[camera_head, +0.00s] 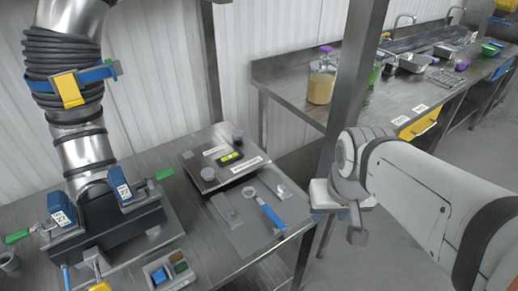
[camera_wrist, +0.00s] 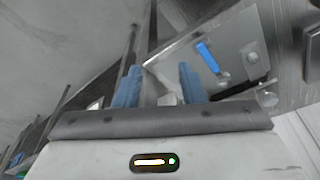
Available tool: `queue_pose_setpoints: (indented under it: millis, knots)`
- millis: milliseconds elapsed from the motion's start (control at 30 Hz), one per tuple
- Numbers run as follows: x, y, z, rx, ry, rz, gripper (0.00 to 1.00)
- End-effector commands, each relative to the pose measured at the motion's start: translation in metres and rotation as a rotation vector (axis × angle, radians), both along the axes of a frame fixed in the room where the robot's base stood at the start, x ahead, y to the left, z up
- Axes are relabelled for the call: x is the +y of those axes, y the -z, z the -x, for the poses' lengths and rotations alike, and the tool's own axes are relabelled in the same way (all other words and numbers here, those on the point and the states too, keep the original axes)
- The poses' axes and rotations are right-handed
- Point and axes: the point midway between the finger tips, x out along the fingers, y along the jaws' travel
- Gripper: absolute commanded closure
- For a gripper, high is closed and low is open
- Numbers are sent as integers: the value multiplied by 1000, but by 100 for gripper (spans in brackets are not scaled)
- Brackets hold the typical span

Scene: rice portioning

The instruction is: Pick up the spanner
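The spanner (camera_head: 268,213) has a bright blue handle and a grey metal head. It lies on a thin grey plate (camera_head: 233,235) at the right end of the near metal table. In the wrist view the blue handle of the spanner (camera_wrist: 207,57) shows beyond the fingers, right of centre. My gripper (camera_head: 340,217) is in the air to the right of the table edge, apart from the spanner. In the wrist view its two blue fingers (camera_wrist: 160,85) stand apart, and I see nothing held between them.
A small clear cup (camera_head: 284,190) stands close to the spanner. A black scale (camera_head: 229,158) sits behind it. A metal post (camera_head: 345,100) rises between the table and my arm. A black clamp fixture (camera_head: 105,220) and a small tray (camera_head: 170,271) are to the left.

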Motion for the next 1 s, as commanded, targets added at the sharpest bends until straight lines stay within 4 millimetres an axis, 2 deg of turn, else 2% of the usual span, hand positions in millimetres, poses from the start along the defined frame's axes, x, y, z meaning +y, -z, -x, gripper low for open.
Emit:
queue_pose_setpoints:
  millis: [133,267,500,600,700,800,1000]
  knots:
    - [4,3,-6,11,-25,2,56]
    - [15,13,-30,52,-112,12,56]
    - [73,48,-92,157,-387,42,56]
    - [97,62,-110,192,-478,53,56]
    - [114,73,-121,215,-542,61,56]
    - [123,79,-126,226,-576,66,56]
    - [126,99,-128,232,-587,67,56]
